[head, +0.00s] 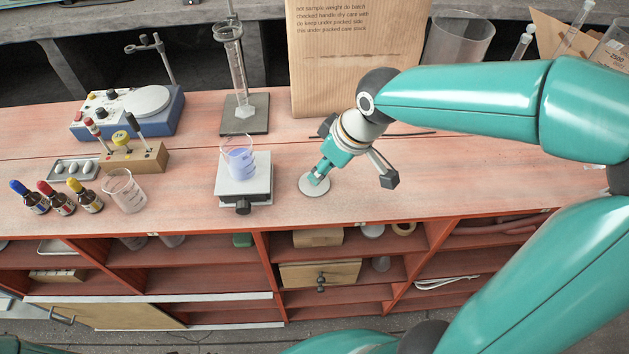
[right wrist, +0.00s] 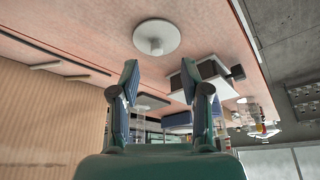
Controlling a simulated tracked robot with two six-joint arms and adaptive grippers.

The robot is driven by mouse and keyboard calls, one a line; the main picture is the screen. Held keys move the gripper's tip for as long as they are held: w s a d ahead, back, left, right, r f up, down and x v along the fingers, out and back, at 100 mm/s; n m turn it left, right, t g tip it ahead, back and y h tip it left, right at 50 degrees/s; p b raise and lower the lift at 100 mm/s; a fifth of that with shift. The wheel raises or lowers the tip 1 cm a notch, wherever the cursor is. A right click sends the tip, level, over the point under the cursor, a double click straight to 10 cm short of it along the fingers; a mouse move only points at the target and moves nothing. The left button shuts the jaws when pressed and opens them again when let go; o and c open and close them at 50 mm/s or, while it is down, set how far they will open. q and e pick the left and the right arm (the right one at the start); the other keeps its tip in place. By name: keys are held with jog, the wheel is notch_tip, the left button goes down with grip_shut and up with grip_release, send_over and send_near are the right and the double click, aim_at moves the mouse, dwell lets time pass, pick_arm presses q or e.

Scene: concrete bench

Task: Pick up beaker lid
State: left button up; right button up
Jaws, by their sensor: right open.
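The beaker lid (head: 313,190) is a pale round disc lying on the red bench top, right of the beaker of violet liquid (head: 241,163). In the right wrist view the lid (right wrist: 157,36) shows a small knob at its centre. My right gripper (head: 319,176) is just over the lid and partly covers it in the head view. In the right wrist view my right gripper (right wrist: 160,72) has its fingers apart with nothing between them, and the lid shows beyond the tips. My left gripper is not in view.
The beaker stands on a small grey-topped stand (head: 243,188). Behind are a measuring cylinder (head: 237,75) on a base and a large cardboard package (head: 335,60). An empty beaker (head: 125,191) and dropper bottles (head: 62,203) stand left. The bench top right of the lid is mostly clear.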

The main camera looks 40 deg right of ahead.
jog(key=shift+w+x, duration=0.15)
jog(key=shift+x, duration=1.4)
jog(key=shift+w+x, duration=0.15)
jog(key=shift+x, duration=1.4)
jog(key=shift+d+r, duration=0.15)
grip_shut()
